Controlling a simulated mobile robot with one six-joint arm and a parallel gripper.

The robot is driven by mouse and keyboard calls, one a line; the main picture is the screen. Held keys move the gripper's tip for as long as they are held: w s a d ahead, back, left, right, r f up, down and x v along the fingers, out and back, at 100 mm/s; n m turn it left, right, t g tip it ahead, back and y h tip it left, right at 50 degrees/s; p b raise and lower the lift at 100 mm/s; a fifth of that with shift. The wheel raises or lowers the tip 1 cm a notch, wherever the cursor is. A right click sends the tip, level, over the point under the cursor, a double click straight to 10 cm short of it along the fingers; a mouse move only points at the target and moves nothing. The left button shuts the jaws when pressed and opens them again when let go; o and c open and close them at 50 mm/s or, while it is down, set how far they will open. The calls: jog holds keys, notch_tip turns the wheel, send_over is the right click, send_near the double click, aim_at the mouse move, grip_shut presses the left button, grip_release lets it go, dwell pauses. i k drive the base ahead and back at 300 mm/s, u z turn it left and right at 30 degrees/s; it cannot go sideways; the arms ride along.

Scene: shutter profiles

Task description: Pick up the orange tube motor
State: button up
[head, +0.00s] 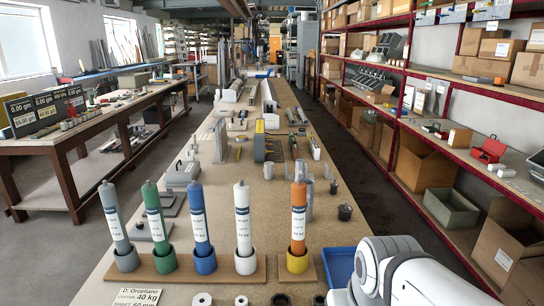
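The orange tube motor (298,219) stands upright in a yellow cup on the long workbench, at the right end of a row of tube motors. It has a white label on its upper part. To its left stand a white tube motor (242,220), a blue one (200,222), a green one (154,220) and a grey one (115,222), each in its own cup. My white arm shows at the lower right. My gripper is not visible in this view.
A blue tray (340,262) lies right of the yellow cup (297,262), close to my arm. Small black and grey parts stand behind the row. A card with text (135,295) is at the front left. Shelves with boxes (492,240) line the right side.

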aim_at(298, 188)
jog(key=z, duration=0.05)
jog(key=k, duration=1.1)
jog(key=u, duration=0.25)
jog(key=i, duration=1.6)
jog(key=z, duration=0.75)
